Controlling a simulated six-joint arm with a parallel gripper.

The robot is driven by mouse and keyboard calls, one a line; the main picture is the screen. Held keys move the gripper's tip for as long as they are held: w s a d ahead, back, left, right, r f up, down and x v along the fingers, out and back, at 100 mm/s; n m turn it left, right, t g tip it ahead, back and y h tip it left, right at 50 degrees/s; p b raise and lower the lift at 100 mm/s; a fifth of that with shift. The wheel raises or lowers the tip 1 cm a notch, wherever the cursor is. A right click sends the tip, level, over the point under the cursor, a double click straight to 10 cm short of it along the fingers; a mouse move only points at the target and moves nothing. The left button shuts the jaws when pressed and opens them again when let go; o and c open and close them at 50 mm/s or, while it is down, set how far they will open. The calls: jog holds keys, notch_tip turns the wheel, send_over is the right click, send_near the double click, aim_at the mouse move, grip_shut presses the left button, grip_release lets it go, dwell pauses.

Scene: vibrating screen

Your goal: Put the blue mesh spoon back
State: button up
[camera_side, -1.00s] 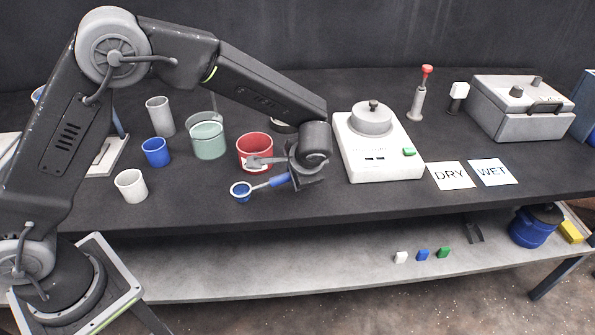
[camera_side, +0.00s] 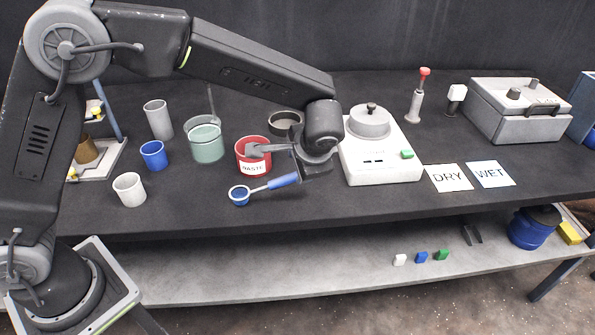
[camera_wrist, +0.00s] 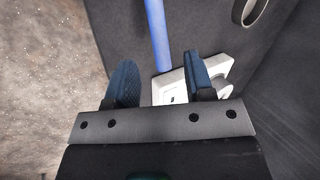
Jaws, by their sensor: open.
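The blue mesh spoon (camera_side: 239,195) lies at the front of the black bench, its bowl to the left and its blue handle slanting up to the right. In the wrist view only its blue handle (camera_wrist: 157,35) shows, running away beyond the gap between my fingers; its bowl is out of view.
A red WASTE container (camera_side: 253,168) stands just behind the spoon. A green-grey beaker (camera_side: 206,145), a blue cup (camera_side: 152,155) and a white cup (camera_side: 129,189) stand left. A white machine (camera_side: 380,165) is right of my gripper. DRY (camera_side: 447,178) and WET (camera_side: 490,174) cards lie farther right.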

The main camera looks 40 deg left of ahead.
jog(key=s+a+r+n+h, duration=0.3)
jog(key=s+a+r, duration=0.4)
jog(key=s+r, duration=0.5)
jog(key=s+a+n+t+h, duration=0.2)
jog(key=s+a+n, duration=0.1)
jog(key=s, duration=0.9)
jog(key=shift+s+a+r, duration=0.2)
jog(key=shift+s+a, duration=0.05)
jog(key=shift+a, duration=0.45)
